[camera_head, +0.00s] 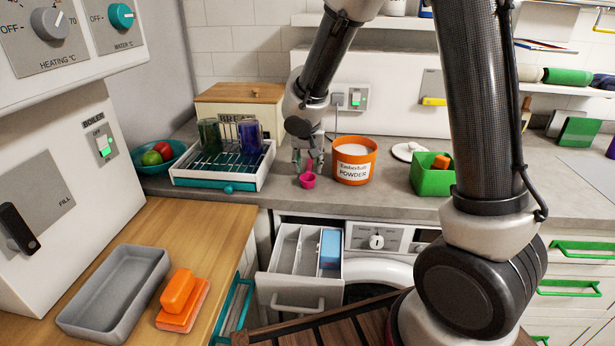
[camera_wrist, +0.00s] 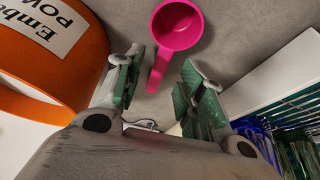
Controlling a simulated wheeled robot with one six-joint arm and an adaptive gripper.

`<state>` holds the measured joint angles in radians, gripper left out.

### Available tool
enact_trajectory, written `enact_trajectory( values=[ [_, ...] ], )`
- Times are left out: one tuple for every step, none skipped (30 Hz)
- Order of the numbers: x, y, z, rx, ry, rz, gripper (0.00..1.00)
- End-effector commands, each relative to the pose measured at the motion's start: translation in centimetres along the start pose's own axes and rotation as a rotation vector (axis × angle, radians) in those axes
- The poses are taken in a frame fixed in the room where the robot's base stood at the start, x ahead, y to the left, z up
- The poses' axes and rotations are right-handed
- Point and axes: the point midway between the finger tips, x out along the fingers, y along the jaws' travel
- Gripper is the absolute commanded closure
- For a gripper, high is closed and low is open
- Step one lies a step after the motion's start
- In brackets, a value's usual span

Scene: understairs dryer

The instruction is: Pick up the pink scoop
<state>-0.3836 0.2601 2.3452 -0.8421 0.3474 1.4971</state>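The pink scoop (camera_head: 307,180) is on the grey counter, just left of the orange powder tub (camera_head: 355,160). In the wrist view the scoop (camera_wrist: 177,26) shows its round cup at the top, with its handle pointing down between my gripper's fingers. My gripper (camera_head: 306,162) is low over the counter, right at the scoop. In the wrist view my gripper (camera_wrist: 157,88) is open, with a green-padded finger on each side of the handle. Gaps show between the handle and both fingers.
The tub (camera_wrist: 50,55) stands close on one side of my gripper. The dish rack (camera_head: 225,178) with glasses is on the other side. A green box (camera_head: 432,178) stands further right.

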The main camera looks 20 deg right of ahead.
Motion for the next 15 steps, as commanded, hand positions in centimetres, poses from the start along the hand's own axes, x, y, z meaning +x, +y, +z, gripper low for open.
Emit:
enact_trajectory(
  values=[
    [0.71,0.12,-0.01,0.001,-0.001,0.002,0.61],
    [1.02,0.13,-0.01,0.000,-0.001,0.002,0.61],
    [1.32,0.10,-0.01,0.000,-0.001,0.002,0.61],
    [1.47,0.06,-0.01,0.000,-0.001,0.000,0.61],
    [1.56,0.03,-0.01,0.001,0.000,-0.001,0.61],
    [1.61,-0.01,-0.02,0.000,0.000,-0.002,0.61],
    [1.62,-0.02,-0.03,0.000,0.001,-0.002,0.61],
    [1.61,-0.02,-0.03,0.000,0.001,-0.002,0.61],
    [1.59,-0.02,-0.03,0.000,0.001,-0.002,0.61],
    [1.59,-0.02,-0.03,0.000,0.001,-0.002,0.61],
    [1.59,-0.01,-0.03,0.000,0.001,-0.002,0.61],
    [1.58,-0.01,-0.03,0.000,0.001,-0.002,0.66],
    [1.58,-0.01,-0.03,0.000,0.001,-0.002,0.72],
    [1.58,0.00,-0.03,0.000,0.001,-0.001,0.77],
    [1.58,0.00,-0.03,0.000,0.001,-0.001,0.84]
  ],
)
